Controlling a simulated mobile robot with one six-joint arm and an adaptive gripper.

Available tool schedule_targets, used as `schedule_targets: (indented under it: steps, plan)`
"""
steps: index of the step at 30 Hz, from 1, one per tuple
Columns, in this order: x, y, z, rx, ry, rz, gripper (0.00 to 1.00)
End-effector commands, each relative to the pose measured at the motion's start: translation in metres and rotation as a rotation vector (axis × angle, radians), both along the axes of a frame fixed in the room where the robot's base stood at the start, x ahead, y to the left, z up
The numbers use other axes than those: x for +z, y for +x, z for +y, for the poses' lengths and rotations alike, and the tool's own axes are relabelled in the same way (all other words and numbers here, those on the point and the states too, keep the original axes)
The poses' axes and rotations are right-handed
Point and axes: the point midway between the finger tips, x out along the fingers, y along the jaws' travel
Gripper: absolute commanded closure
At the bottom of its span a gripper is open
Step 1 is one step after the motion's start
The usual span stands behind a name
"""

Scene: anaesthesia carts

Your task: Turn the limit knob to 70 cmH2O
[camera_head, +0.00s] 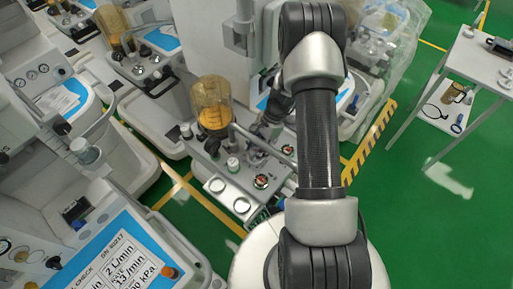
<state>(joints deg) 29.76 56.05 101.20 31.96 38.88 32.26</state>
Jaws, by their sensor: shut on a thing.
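The anaesthesia cart in the middle has a grey panel (225,187) below an amber-filled clear canister (212,105). Small knobs and gauges sit on this panel, including a white knob (232,164) and a round gauge with a red mark (262,181). My gripper (262,134) is small and dark behind my arm, low at the panel's right part beside the canister. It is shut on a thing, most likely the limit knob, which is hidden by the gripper. The knob's scale and setting cannot be read.
A cart with a blue-framed screen (120,250) stands at the lower left, and more carts (45,75) stand behind it. A grey trolley (480,62) stands at the right.

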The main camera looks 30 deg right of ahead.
Motion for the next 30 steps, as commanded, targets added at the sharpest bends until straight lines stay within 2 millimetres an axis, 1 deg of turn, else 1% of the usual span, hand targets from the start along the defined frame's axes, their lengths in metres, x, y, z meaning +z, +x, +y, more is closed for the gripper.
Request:
schedule_targets:
  steps: [3,10,11,19,27,30]
  plan:
    - [-0.0001,-0.0008,0.0003,-0.044,0.001,0.002,0.86]
    - [-0.0001,-0.0005,0.0002,-0.043,0.001,0.001,0.87]
    - [-0.0001,-0.0005,0.0002,-0.043,0.001,0.001,0.61]
    - [-0.0001,-0.0004,0.0,-0.04,0.0,0.001,0.43]
    - [0.0001,-0.0003,-0.0001,-0.039,0.0,0.001,0.42]
    - [0.0029,0.0001,-0.0014,-0.039,0.0,-0.001,0.42]
